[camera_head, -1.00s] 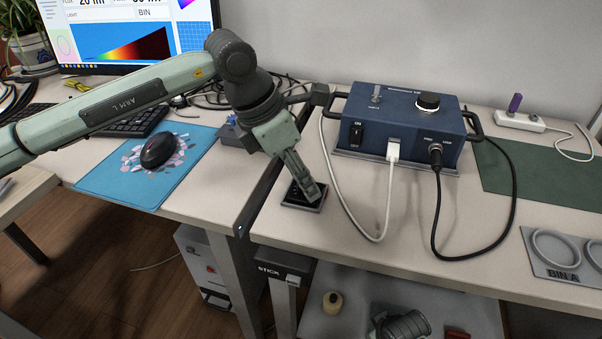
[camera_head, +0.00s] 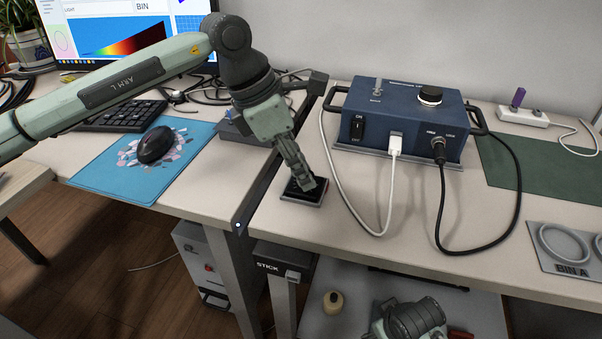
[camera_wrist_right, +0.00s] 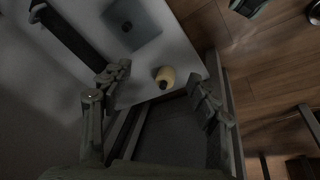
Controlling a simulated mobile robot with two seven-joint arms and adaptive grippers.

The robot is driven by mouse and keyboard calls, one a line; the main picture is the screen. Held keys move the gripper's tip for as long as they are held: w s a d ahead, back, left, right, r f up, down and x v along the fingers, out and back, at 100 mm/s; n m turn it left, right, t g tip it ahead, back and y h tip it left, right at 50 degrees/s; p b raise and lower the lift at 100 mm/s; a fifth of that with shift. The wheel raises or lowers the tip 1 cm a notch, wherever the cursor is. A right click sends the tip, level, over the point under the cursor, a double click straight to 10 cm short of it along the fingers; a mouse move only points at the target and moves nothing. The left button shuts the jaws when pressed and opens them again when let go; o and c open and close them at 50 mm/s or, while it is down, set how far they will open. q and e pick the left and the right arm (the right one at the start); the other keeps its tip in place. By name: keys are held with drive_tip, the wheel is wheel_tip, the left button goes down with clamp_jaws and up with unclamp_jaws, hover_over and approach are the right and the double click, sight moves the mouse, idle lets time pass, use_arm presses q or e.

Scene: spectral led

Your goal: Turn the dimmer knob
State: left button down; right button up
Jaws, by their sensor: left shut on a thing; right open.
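The box stands upright on the bench. My left gripper (camera_head: 308,184) points down at a small black square pad (camera_head: 293,193) on the bench, left of and in front of the box. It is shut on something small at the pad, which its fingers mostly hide. It is well apart from the knob. My right gripper (camera_wrist_right: 155,88) is open and empty in the right wrist view. The knob does not show there.
White and black cables (camera_head: 438,215) loop from the box front over the bench. A blue mouse mat (camera_head: 105,178) lies left and a green mat (camera_head: 515,165) right. A cream cylinder (camera_head: 333,302) sits on the lower shelf, also in the right wrist view (camera_wrist_right: 165,77).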

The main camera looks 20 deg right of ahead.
use_arm(q)
drive_tip(key=m+b, duration=0.1)
drive_tip(key=m, duration=0.1)
drive_tip(key=m+g, duration=0.1)
drive_tip(key=m+g+b, duration=0.1)
drive_tip(key=m, duration=0.1)
drive_tip(key=shift+w+d+m+y+b, duration=0.1)
drive_tip(key=shift+w+m+y+b, duration=0.15)
drive_tip(key=shift+m+y+b, duration=0.05)
drive_tip(key=shift+m, duration=0.4)
drive_tip(key=m+g+y, duration=0.1)
drive_tip(key=m, duration=0.2)
drive_tip(key=shift+d+b, duration=0.1)
drive_tip(key=shift+b, duration=0.2)
drive_tip(key=shift+w+m+g+y, duration=0.1)
drive_tip(key=shift+m+g+y, duration=0.35)
drive_tip(key=shift+m, duration=1.15)
use_arm(e)
wheel_tip(320, 180, up, 8)
drive_tip(key=a+t, duration=0.1)
drive_tip(key=shift+w+a+t, duration=0.15)
drive_tip(key=shift+a+t, duration=0.1)
drive_tip(key=shift+t, duration=0.15)
use_arm(q)
drive_tip(key=c, duration=1.3)
unclamp_jaws()
drive_tip(key=shift+o, duration=0.2)
drive_tip(key=v, duration=1.2)
drive_tip(key=shift+d, duration=0.15)
